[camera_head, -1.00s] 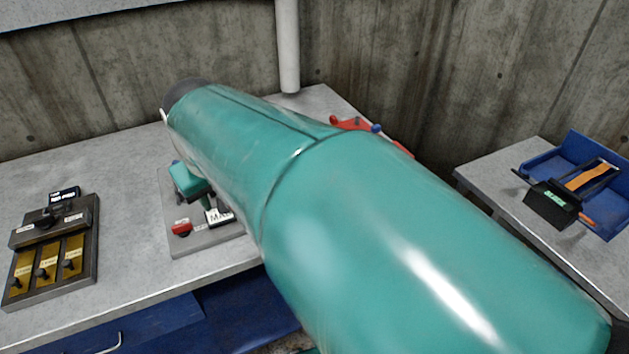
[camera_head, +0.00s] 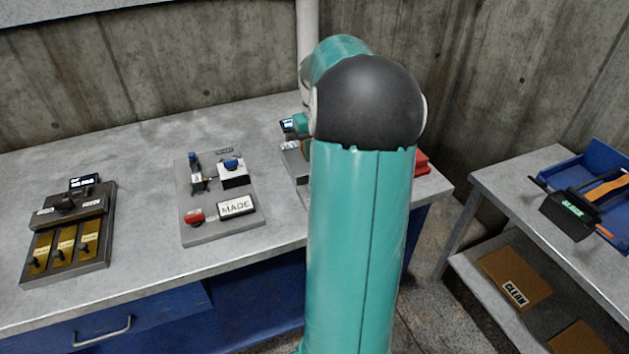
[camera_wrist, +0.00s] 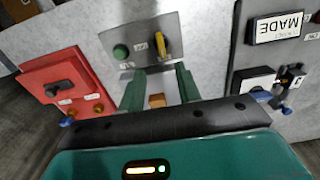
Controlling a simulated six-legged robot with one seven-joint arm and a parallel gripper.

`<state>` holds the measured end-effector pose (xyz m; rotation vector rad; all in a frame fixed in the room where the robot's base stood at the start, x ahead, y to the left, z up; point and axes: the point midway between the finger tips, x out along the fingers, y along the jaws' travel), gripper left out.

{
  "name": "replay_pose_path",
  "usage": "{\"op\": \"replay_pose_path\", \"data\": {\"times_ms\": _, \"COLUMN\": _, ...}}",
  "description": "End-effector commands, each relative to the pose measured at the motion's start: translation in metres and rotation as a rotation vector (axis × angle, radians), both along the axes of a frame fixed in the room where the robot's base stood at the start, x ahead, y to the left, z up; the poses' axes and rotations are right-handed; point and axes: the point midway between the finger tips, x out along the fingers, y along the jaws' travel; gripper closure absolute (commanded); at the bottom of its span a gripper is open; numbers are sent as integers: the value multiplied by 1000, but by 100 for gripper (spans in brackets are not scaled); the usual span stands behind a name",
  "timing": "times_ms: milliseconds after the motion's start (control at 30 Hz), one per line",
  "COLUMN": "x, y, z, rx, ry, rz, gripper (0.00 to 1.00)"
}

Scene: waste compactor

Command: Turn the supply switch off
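My gripper (camera_wrist: 160,90) shows in the wrist view with its two teal fingers apart. It is over a grey panel (camera_wrist: 169,50) with a green round button (camera_wrist: 121,51) and a yellow lever (camera_wrist: 161,45). A small orange-brown block (camera_wrist: 157,100) shows between the fingers, with gaps on both sides. I cannot tell whether the fingers touch the panel. The small labels there are too blurred to read, so I cannot tell which control is the supply switch. In the head view my arm hides most of this panel; a small lit display (camera_head: 287,125) shows beside the arm.
A red panel (camera_wrist: 55,67) with a dark knob lies left of the gripper in the wrist view. The panel marked MADE (camera_head: 222,229) and a panel with three brass strips (camera_head: 65,275) lie along the grey bench (camera_head: 130,145). A blue tray (camera_head: 575,160) stands right.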

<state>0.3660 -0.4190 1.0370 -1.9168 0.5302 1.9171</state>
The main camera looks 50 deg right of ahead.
Motion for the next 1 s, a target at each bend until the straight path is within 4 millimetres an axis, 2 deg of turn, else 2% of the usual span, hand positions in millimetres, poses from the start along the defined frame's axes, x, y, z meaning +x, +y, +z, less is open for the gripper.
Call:
{"op": "replay_pose_path", "data": {"times_ms": 33, "x": 0, "y": 1, "z": -11, "rx": 4, "ry": 2, "rz": 1, "gripper": 66}}
{"op": "replay_pose_path", "data": {"times_ms": 300, "x": 1, "y": 3, "z": -65, "rx": 3, "ry": 2, "rz": 4, "gripper": 66}}
{"op": "replay_pose_path", "data": {"times_ms": 500, "x": 1, "y": 2, "z": -96, "rx": 2, "ry": 1, "rz": 3, "gripper": 66}}
{"op": "replay_pose_path", "data": {"times_ms": 700, "x": 2, "y": 2, "z": -108, "rx": -1, "ry": -1, "rz": 4, "gripper": 66}}
{"op": "replay_pose_path", "data": {"times_ms": 933, "x": 2, "y": 2, "z": -108, "rx": -1, "ry": -1, "rz": 4, "gripper": 66}}
{"op": "replay_pose_path", "data": {"times_ms": 1000, "x": 2, "y": 2, "z": -108, "rx": -1, "ry": -1, "rz": 4, "gripper": 80}}
